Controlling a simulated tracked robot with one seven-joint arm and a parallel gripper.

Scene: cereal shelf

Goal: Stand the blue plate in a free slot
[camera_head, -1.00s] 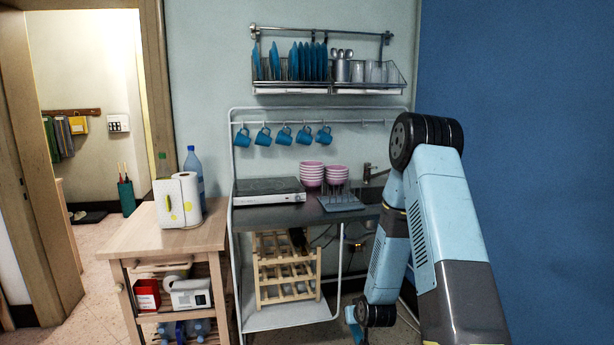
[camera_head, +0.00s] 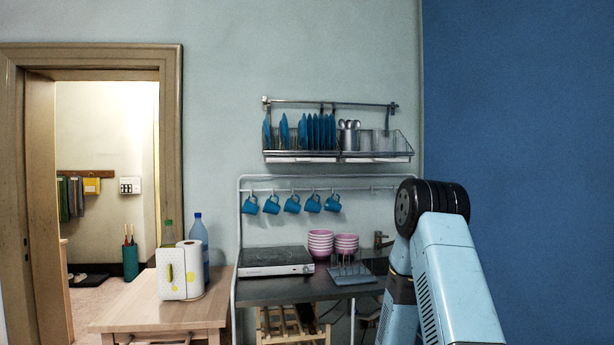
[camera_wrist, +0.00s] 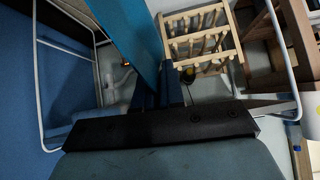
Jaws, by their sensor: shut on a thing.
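The blue plate (camera_wrist: 135,35) shows nearly edge-on in the wrist view, running from the top edge down to my gripper. My gripper (camera_wrist: 158,80) is shut on it. In the head view the gripper and held plate are out of sight, below the picture or behind my arm. The wall rack (camera_head: 300,157) holds several blue plates (camera_head: 318,132) standing upright. Gaps show between the leftmost plate (camera_head: 267,132) and the second (camera_head: 284,132), and between the second and the group to its right.
Spoons and glasses (camera_head: 372,141) fill the rack's right half. Blue mugs (camera_head: 292,203) hang below. Pink bowls (camera_head: 320,243), a hob (camera_head: 275,261) and a pronged drying rack (camera_head: 351,275) stand on the counter. A wooden rack (camera_wrist: 200,40) and white frame legs are close in the wrist view.

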